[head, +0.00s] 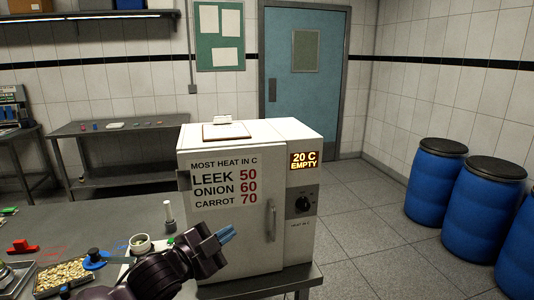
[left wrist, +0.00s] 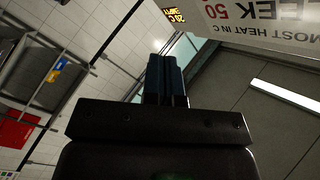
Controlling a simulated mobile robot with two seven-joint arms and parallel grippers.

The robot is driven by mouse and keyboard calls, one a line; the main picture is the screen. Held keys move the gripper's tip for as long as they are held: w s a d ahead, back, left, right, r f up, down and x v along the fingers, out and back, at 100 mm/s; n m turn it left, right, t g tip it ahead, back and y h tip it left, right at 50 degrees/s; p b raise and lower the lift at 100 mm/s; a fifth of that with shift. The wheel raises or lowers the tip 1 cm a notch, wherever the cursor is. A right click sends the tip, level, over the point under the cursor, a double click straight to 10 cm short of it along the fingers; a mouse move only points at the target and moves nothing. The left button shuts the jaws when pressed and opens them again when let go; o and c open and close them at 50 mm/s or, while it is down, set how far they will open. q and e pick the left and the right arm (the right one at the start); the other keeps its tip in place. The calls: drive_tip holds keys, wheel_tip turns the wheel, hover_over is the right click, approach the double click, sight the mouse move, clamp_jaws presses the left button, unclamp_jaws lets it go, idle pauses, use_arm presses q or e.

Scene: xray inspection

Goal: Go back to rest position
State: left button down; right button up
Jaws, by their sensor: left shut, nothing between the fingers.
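My left gripper (head: 226,234) is in front of the white oven's door in the head view, its blue fingertips together and empty. In the left wrist view its shut fingers (left wrist: 166,80) point up, with part of the oven's label (left wrist: 262,22) at the top right. The oven (head: 235,255) stands on the table with its door closed; its display (head: 304,160) reads 20 C EMPTY. My right gripper is not in either view.
A tray of pale pieces (head: 62,273), a red item (head: 22,246) and a blue item (head: 95,258) are on the table at left. A small round container (head: 140,243) is left of the oven. Blue barrels (head: 436,185) stand at right; the floor between is clear.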

use_arm(q)
drive_tip(key=s+a+f+n+t+y, duration=0.1)
drive_tip(key=s+a+f+n+y, duration=0.3)
drive_tip(key=a+f+n, duration=0.3)
drive_tip(key=s+a+f+n+t+y, duration=0.1)
drive_tip(key=s+a+f+n+y, duration=0.3)
drive_tip(key=f, duration=0.6)
drive_tip(key=s+a+f+n+g+y, duration=0.1)
drive_tip(key=s+a+f+n+g, duration=0.1)
drive_tip(key=s+a+f, duration=0.2)
drive_tip(key=s+a+f+n+g+y, duration=0.2)
drive_tip(key=s+a+f+n, duration=0.1)
drive_tip(key=s+f, duration=0.8)
drive_tip(key=shift+s+a+n+y, duration=0.3)
drive_tip(key=shift+s+a, duration=0.1)
drive_tip(key=shift+s, duration=0.7)
